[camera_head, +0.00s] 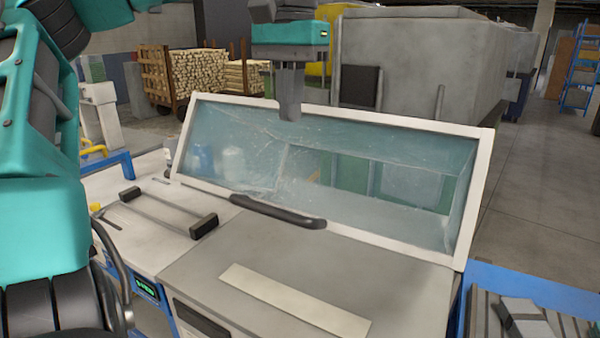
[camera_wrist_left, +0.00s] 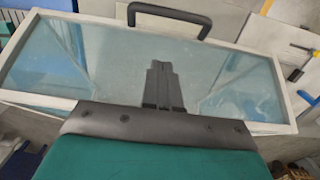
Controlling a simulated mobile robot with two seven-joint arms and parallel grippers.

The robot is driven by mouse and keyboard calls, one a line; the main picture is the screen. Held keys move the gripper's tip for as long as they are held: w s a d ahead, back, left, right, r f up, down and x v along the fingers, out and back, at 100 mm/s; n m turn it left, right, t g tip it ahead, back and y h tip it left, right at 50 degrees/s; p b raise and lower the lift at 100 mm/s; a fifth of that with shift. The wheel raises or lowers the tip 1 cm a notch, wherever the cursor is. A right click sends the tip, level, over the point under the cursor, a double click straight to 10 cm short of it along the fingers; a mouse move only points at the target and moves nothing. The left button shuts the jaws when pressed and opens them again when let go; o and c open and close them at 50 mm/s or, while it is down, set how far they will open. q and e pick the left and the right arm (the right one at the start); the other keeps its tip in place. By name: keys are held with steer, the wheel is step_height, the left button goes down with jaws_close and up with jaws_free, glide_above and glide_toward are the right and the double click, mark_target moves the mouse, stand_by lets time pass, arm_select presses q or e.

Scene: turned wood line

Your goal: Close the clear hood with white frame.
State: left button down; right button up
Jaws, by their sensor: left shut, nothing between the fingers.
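The clear hood with white frame (camera_head: 350,226) stands tilted on the machine in the head view, its upper edge toward the back. A dark handle (camera_head: 278,213) sits on its lower front edge; the handle also shows at the top of the left wrist view (camera_wrist_left: 168,12). My left gripper (camera_head: 290,118) is shut and empty, pointing down, its fingers overlapping the hood's upper frame and pane. In the left wrist view the shut fingers (camera_wrist_left: 162,72) lie over the pane. I cannot tell whether they touch it. My right gripper is not in view.
The grey machine top (camera_head: 330,270) with a pale strip lies in front of the hood. A white panel with a dark bar (camera_head: 165,215) is on the left. A blue-edged bench (camera_head: 530,285) holds grey pieces at right. Log racks (camera_head: 195,75) stand behind.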

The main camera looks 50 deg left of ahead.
mark_target(288, 159)
arm_select(q)
steer(key=f, duration=0.9)
steer(key=shift+s, duration=0.2)
steer(key=shift+s+d+f, duration=0.2)
steer(key=shift+s+f, duration=0.4)
steer(key=shift+f, duration=0.25)
steer(key=shift+s+d+f, duration=0.15)
steer(key=shift+s+f, duration=0.45)
steer(key=shift+f, duration=0.2)
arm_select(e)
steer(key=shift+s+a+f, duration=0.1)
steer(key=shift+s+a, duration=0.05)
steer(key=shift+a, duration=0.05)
arm_select(q)
steer(key=shift+f, duration=0.15)
